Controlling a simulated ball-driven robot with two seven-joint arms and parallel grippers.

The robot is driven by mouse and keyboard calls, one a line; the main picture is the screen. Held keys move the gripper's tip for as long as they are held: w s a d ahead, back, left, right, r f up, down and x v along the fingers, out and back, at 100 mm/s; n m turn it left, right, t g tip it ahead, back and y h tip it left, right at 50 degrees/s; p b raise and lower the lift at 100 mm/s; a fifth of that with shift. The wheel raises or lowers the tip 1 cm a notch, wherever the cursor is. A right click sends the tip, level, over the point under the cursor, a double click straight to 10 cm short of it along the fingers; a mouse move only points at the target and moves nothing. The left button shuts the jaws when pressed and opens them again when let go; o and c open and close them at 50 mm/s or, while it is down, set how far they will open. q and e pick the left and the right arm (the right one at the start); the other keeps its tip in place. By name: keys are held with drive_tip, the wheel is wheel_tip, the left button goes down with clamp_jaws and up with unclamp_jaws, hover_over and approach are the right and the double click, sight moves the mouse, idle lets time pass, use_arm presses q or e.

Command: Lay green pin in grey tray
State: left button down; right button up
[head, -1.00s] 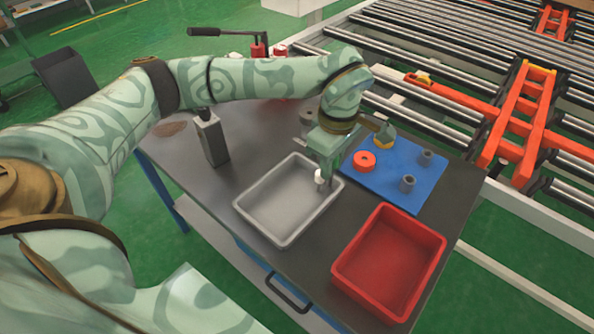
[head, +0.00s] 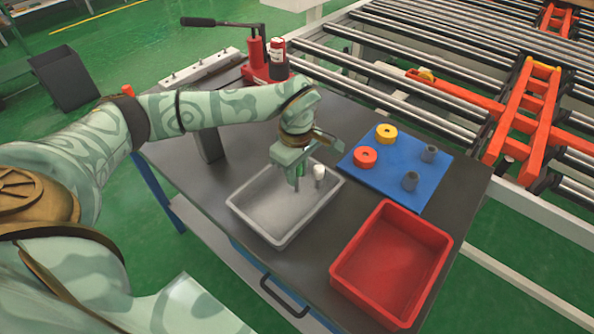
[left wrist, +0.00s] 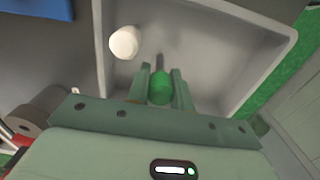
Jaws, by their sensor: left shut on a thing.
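My left gripper (head: 297,184) is over the grey tray (head: 254,221), with its fingers pointing down. In the left wrist view the green pin (left wrist: 160,88) sits between the two fingers (left wrist: 161,92), which are shut on it. A dark thin end of the pin points away from the gripper toward the tray floor. I cannot tell whether it touches the floor. The pin is hardly visible in the head view. A white pin (head: 319,171) stands in the tray beside the gripper; it also shows in the left wrist view (left wrist: 124,42). My right gripper is not in view.
A red tray (head: 438,236) stands right of the grey one. A blue mat (head: 398,172) holds an orange-red ring (head: 365,157), a yellow ring (head: 386,134) and two grey cylinders. A red jack (head: 257,58) stands at the back. The near part of the grey tray is empty.

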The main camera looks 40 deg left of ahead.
use_arm(q)
drive_tip(key=c, duration=1.2)
unclamp_jaws()
drive_tip(key=shift+f, duration=0.15)
drive_tip(key=shift+c, duration=0.2)
wheel_tip(320, 180, up, 11)
drive_tip(key=p, duration=0.3)
drive_tip(key=shift+r+p, duration=0.35)
drive_tip(key=shift+r, duration=0.35)
